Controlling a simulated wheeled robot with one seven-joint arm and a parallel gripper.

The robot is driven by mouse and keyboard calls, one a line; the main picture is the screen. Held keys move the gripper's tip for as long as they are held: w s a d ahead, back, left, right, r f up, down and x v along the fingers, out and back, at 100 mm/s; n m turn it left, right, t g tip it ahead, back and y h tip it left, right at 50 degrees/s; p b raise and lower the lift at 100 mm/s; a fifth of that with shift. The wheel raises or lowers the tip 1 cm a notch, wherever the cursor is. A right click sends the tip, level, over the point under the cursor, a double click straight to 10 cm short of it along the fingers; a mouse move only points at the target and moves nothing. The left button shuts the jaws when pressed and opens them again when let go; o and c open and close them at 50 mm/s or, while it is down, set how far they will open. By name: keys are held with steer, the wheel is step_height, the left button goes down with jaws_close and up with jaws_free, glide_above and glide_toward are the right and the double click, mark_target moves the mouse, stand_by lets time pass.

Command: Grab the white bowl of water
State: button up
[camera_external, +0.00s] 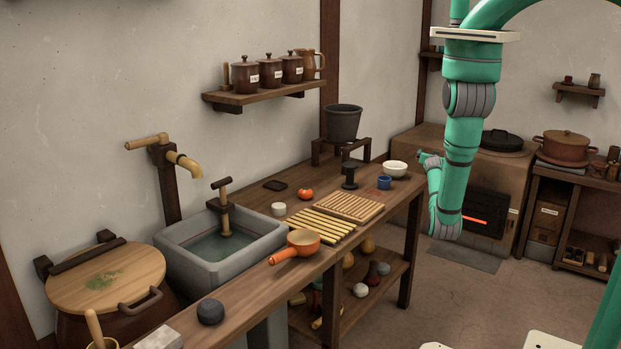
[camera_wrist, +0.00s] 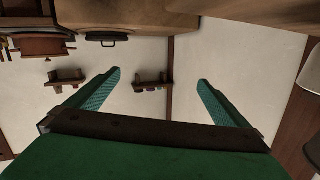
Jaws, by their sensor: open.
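The white bowl (camera_external: 395,169) stands upright at the far right end of the wooden workbench. It is small in the external view, and I cannot tell whether it holds water. My gripper (camera_external: 426,160) is just right of the bowl in the external view, partly hidden by my arm, and apart from it. In the wrist view my gripper (camera_wrist: 159,80) has its two teal fingers wide apart with nothing between them. A pale rounded shape cut off at the right edge of the wrist view may be the bowl, but I cannot tell.
A blue cup (camera_external: 384,183) sits just in front of the bowl, and a black stamp-like tool (camera_external: 349,176) stands to its left. A slatted wooden rack (camera_external: 349,207) lies nearby. A dark bucket (camera_external: 343,123) stands on a raised stand behind. A stove (camera_external: 487,205) is to the right.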

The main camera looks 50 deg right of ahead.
mark_target(390, 174)
steer(key=shift+n+g+y, duration=0.3)
steer(key=shift+g+y, duration=0.6)
steer(key=w+a, duration=0.3)
steer(key=w+a+r, duration=0.1)
steer(key=w+a, duration=0.2)
steer(key=w, duration=0.1)
steer(key=w+a, duration=0.3)
steer(key=w, duration=0.1)
steer(key=shift+w+a+r, duration=0.1)
steer(key=shift+w+r, duration=0.05)
steer(key=shift+r, duration=0.1)
steer(key=a+r+m+g, duration=0.1)
steer(key=a, duration=0.2)
steer(key=w+a+r+m+g, duration=0.1)
steer(key=a, duration=0.3)
steer(key=a+r+m+g, duration=0.1)
steer(key=a, duration=0.3)
steer(key=shift+w+g, duration=0.15)
steer(key=shift+g, duration=0.25)
step_height(390, 174, down, 6)
steer(key=shift+f, duration=0.1)
steer(key=shift+x, duration=2.6)
steer(key=shift+f, duration=0.1)
steer(key=c, duration=1.2)
